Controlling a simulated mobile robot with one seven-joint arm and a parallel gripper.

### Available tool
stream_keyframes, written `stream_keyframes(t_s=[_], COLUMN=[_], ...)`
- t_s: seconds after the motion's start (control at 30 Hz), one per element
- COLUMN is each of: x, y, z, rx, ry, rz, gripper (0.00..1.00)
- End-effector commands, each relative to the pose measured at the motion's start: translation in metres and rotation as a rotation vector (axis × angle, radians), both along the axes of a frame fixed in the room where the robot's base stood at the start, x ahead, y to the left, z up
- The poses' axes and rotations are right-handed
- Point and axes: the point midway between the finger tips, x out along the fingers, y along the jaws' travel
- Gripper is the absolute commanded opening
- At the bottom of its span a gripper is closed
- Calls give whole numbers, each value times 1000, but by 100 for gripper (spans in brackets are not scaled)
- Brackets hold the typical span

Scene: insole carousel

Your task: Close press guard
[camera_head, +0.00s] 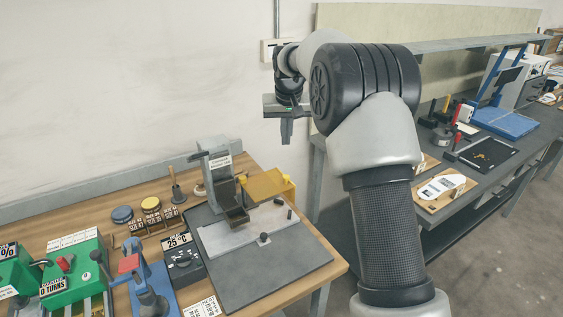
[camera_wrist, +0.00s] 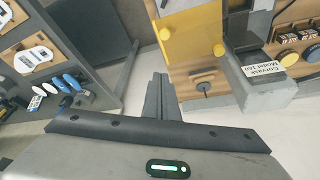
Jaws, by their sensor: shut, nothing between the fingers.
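The press (camera_head: 217,165) is a grey upright machine on a dark base plate on the wooden bench. Its labelled head also shows at the right in the wrist view (camera_wrist: 278,92). The yellow guard (camera_head: 268,187) is a see-through panel standing out to the right of the press head, away from its front. In the wrist view the guard (camera_wrist: 190,30) fills the top middle, with round yellow knobs near it. My gripper (camera_head: 287,140) is above and behind the guard, apart from it. In the wrist view its fingers (camera_wrist: 158,82) are together and empty, below the guard in the picture.
A grey control box (camera_head: 182,262) marked 25 °C, a blue device (camera_head: 150,290) and a green machine (camera_head: 75,275) stand left of the press. A dark workbench (camera_head: 440,165) with tools is at the right. Open floor lies between the benches.

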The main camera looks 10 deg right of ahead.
Motion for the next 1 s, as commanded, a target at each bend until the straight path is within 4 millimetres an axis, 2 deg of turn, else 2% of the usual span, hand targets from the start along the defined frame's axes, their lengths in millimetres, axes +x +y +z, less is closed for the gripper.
stream_keyframes(t_s=[0.27, 0.67, 0.8, 1.0], x=[14, 41, 22, 5], y=[0, -1, 0, 0], z=[-31, -106, -103, -106], rx=[1, 1, 0, 1], ry=[5, 6, 2, 3], rz=[-2, -2, -1, -1], gripper=[0, 0, 0, 0])
